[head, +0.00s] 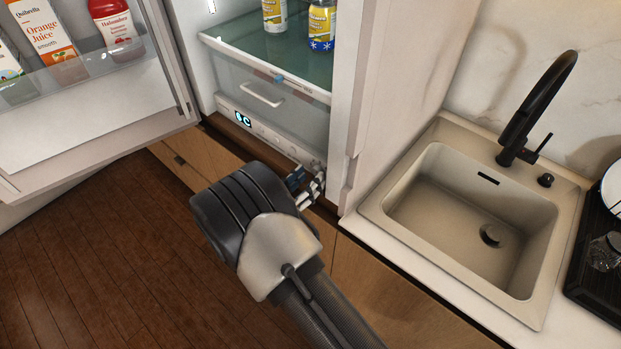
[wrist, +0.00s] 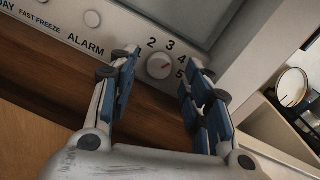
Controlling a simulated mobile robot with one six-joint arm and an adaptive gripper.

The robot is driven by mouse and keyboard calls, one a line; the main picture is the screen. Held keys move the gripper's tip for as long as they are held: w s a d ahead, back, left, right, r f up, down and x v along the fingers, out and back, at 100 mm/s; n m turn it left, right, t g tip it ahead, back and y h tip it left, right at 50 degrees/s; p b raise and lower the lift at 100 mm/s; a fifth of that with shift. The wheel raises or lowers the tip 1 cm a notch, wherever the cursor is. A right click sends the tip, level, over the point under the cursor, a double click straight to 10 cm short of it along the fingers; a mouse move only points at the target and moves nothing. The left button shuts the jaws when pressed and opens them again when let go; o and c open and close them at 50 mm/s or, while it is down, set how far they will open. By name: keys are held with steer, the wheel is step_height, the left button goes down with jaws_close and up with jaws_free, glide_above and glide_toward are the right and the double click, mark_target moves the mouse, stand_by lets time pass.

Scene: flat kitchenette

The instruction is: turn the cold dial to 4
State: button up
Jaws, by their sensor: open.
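The cold dial (wrist: 160,66) is a small round pale knob on the fridge's control panel. The numbers 2, 3, 4 and 5 curve around its top and right side in the wrist view. A finger partly covers the area at its left. The dial's pointer is too small to read surely. My gripper (wrist: 160,78) is open, with one blue-padded finger on each side of the dial and gaps between them and it. In the head view my gripper (head: 306,186) is at the right end of the control panel (head: 262,130), and the dial is hidden there.
Panel buttons, including the alarm button (wrist: 93,18), lie left of the dial. The open fridge door (head: 85,110) stands at the left. A clear drawer (head: 262,95) is above the panel. The fridge's side wall (head: 345,110) is close at the right, with the sink (head: 470,215) beyond.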

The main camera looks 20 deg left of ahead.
steer(key=shift+x, duration=0.85)
steer(key=shift+c, duration=0.2)
jaws_close()
steer(key=shift+f+m+b, duration=0.1)
steer(key=shift+m+b, duration=0.75)
steer(key=shift+m, duration=0.65)
steer(key=shift+o, duration=0.2)
jaws_free()
steer(key=shift+s, duration=0.1)
